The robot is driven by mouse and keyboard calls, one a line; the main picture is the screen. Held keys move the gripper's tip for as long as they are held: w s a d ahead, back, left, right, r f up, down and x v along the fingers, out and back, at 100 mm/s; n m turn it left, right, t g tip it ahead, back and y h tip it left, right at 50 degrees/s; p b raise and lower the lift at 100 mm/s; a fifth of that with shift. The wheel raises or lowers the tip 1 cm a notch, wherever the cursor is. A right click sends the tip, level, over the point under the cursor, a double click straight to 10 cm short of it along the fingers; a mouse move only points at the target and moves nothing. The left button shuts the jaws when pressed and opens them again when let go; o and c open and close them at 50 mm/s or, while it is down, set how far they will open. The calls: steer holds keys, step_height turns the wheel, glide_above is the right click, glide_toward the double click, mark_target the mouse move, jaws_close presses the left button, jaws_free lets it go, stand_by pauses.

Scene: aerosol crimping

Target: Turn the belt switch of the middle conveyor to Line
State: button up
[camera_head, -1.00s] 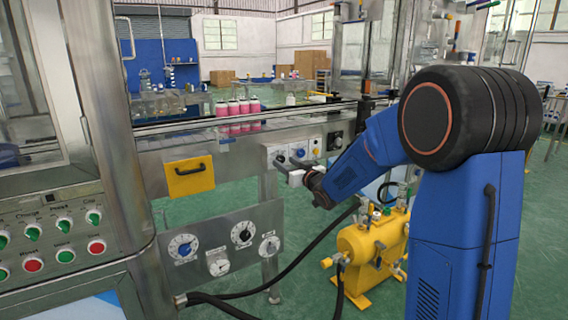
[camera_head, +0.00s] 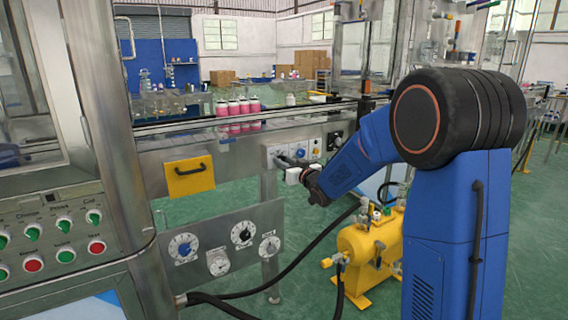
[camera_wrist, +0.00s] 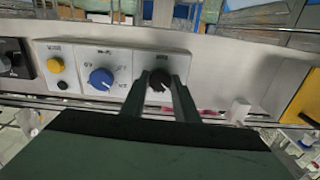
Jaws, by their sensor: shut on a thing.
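A light switch panel (camera_head: 290,152) is on the conveyor's metal side in the head view. In the wrist view the panel (camera_wrist: 129,72) carries a black knob (camera_wrist: 160,84), a larger blue knob (camera_wrist: 101,79) to its left and a yellow button (camera_wrist: 56,65) further left. My gripper (camera_wrist: 161,79) has its two dark fingers closed on either side of the black knob. In the head view my gripper (camera_head: 284,163) reaches the panel, and the knob is hidden there. The labels are too blurred to read.
Pink bottles (camera_head: 236,108) stand on the conveyor above the panel. A yellow plate with a handle (camera_head: 190,176) is to the left. A dial panel (camera_head: 215,243) is below, and a yellow tank (camera_head: 362,262) stands on the floor with hoses.

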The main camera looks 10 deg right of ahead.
steer(key=m, duration=0.9)
steer(key=shift+m, duration=0.3)
stand_by(0.4)
steer(key=o, duration=1.1)
steer(key=shift+c, duration=0.2)
steer(key=shift+s, duration=0.1)
steer(key=v, duration=1.7)
